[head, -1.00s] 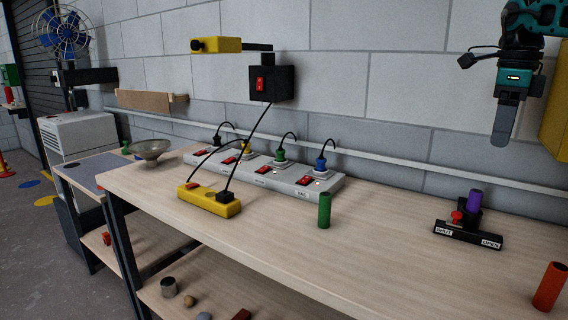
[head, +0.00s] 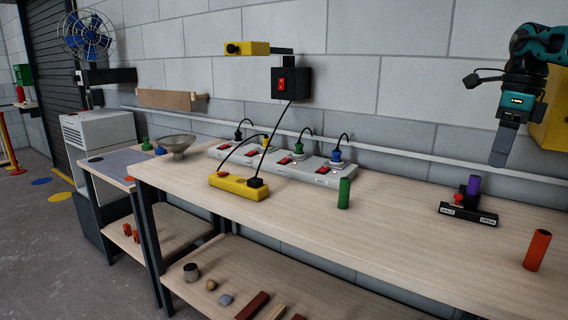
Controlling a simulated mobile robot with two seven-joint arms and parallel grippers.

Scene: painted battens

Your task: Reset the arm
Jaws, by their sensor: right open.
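My right gripper (head: 499,150) hangs at the upper right of the head view, fingers pointing down, in front of the grey block wall. It is open and empty, well above the workbench (head: 420,222) and touching nothing. From this side its fingers overlap into one grey shape. Below it stand a purple cylinder (head: 473,186) and a black SHUT/OPEN base (head: 468,213) with a red knob. My left gripper is not in the head view.
A green cylinder (head: 344,193) and an orange cylinder (head: 537,250) stand on the bench. A yellow power strip (head: 238,187) and a grey socket strip (head: 300,171) with plugs lie behind and left. A yellow box (head: 551,128) is on the wall. The front bench top is mostly clear.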

